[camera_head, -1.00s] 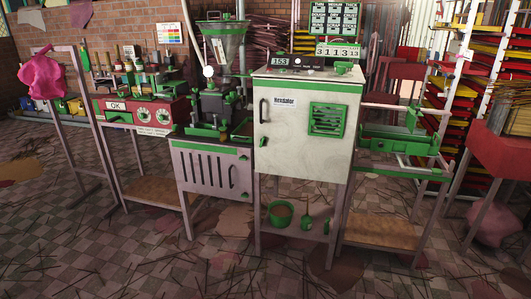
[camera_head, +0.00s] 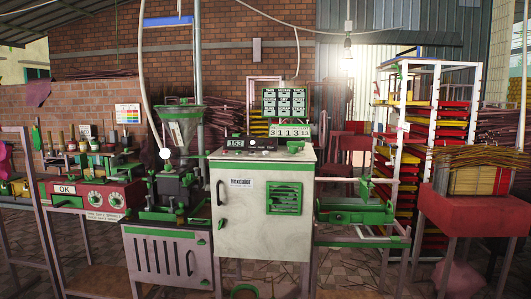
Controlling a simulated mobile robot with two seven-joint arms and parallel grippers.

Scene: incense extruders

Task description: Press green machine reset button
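The white cabinet machine with green trim (camera_head: 246,205) stands in the middle of the view, with a dark handle and a green vent grille (camera_head: 284,198) on its front. A black control panel (camera_head: 250,143) reading 153 sits on its top, with small knobs or buttons too small to tell apart. A green part (camera_head: 295,146) sits at the right of that top. I cannot tell which part is the reset button. Neither of my grippers shows.
A red box unit marked OK (camera_head: 95,197) with dials stands at the left. A green-railed bench (camera_head: 355,212) is right of the cabinet. A white rack (camera_head: 437,130) with colored trays and a red table (camera_head: 475,215) with incense bundles stand at the right.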

